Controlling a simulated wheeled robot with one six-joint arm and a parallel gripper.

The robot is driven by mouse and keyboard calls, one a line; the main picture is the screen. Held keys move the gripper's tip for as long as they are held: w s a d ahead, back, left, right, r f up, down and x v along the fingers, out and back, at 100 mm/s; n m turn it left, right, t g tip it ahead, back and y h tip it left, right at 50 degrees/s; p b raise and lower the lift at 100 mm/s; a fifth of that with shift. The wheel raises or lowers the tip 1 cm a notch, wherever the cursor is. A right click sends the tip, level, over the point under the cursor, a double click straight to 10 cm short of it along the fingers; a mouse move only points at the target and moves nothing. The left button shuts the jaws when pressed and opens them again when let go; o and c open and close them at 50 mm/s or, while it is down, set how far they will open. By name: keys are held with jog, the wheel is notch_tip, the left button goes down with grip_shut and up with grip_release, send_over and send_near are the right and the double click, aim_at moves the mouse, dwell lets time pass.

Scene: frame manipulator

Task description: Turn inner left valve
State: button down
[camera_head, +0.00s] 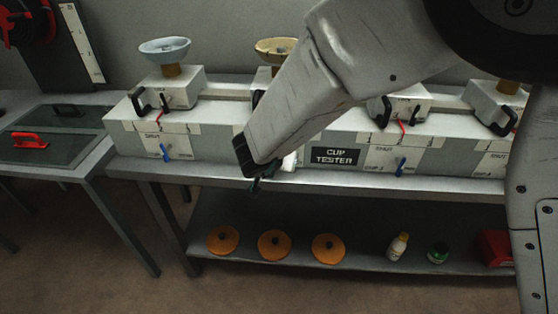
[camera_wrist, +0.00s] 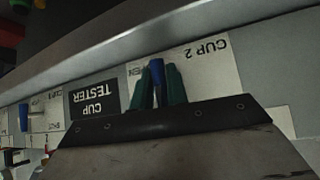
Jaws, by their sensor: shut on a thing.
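In the wrist view, which is upside down, my gripper (camera_wrist: 161,84) has its two dark green fingers closed around a blue valve handle (camera_wrist: 157,70). The handle stands on a white label plate (camera_wrist: 210,62) reading "CUP 2", with part of "OPEN" showing beside the fingers. In the head view my gripper (camera_head: 257,184) is at the front face of the cup tester, left of the black "CUP TESTER" sign (camera_head: 335,156). My arm hides the inner left valve there. Other blue valves show at the far left (camera_head: 165,152) and right of the sign (camera_head: 401,166).
A light bowl (camera_head: 165,50) and a tan bowl (camera_head: 276,48) sit on top of the tester. Orange discs (camera_head: 274,244), a white bottle (camera_head: 398,246) and a green-labelled jar (camera_head: 437,252) stand on the shelf below. A side table (camera_head: 60,140) with a red handle is at left.

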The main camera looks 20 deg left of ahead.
jog(key=shift+w, duration=0.1)
dwell(0.4)
jog(key=c, duration=1.4)
grip_release()
jog(key=v, duration=0.8)
jog(key=shift+w, duration=0.1)
jog(key=shift+f, duration=0.1)
